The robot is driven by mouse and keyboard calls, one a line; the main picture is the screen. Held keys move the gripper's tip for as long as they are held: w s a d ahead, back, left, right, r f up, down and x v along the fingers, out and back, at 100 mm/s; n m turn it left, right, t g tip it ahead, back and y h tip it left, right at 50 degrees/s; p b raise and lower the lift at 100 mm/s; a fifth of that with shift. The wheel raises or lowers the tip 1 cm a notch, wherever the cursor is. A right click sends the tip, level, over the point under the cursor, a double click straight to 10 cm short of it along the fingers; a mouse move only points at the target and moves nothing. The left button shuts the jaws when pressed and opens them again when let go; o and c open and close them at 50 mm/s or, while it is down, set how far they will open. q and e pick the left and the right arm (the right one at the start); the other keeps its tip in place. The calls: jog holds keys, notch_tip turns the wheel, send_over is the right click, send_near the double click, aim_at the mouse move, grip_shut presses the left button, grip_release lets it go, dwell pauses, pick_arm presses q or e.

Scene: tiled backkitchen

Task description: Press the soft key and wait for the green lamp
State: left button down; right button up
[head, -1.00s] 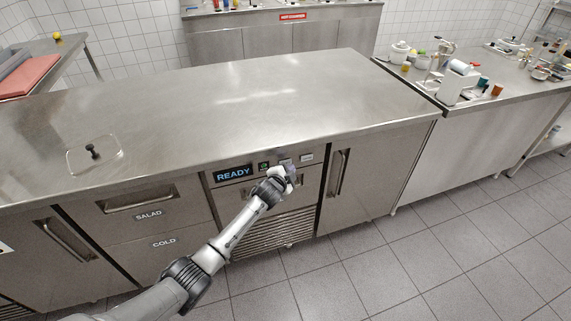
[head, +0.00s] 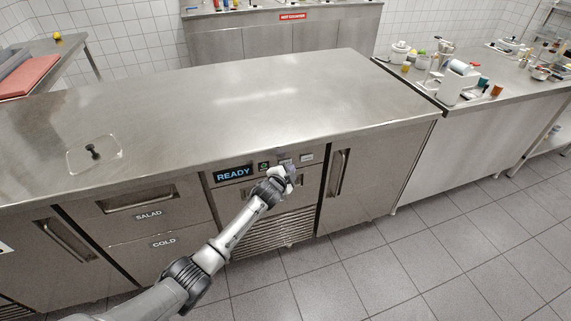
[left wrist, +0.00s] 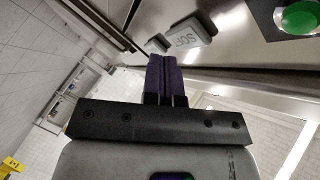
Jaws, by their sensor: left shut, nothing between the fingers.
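The soft key (left wrist: 190,33) is a pale grey button with partly readable "SOF" lettering in the left wrist view. In the head view the key (head: 285,161) is just above my left gripper (head: 289,173). The gripper's dark purple fingers (left wrist: 162,58) are shut and empty. Their tips are close to the key; contact cannot be told. The green lamp (left wrist: 298,18) is a round green disc in a dark square; it also shows in the head view (head: 264,165), left of the key. Whether it is lit is unclear. My right gripper is not in view.
A second pale key (head: 306,157) sits right of the soft key. A "READY" display (head: 233,172) is left of the lamp. The counter edge overhangs this panel. A vent grille (head: 272,233) is below, and a door handle (head: 341,172) is to the right.

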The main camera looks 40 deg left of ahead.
pick_arm(q)
jog(key=shift+w+a, duration=0.1)
jog(key=shift+a, duration=0.1)
jog(key=shift+w+a, duration=0.1)
jog(key=shift+a, duration=0.1)
jog(key=shift+w+a, duration=0.1)
dwell(0.8)
jog(key=shift+w+a, duration=0.2)
jog(key=shift+a, duration=0.15)
dwell(0.4)
jog(key=shift+s+d, duration=0.1)
jog(key=shift+d, duration=0.05)
jog(key=shift+s+d+p, duration=0.45)
jog(key=shift+d+p, duration=0.05)
jog(key=shift+d, duration=0.2)
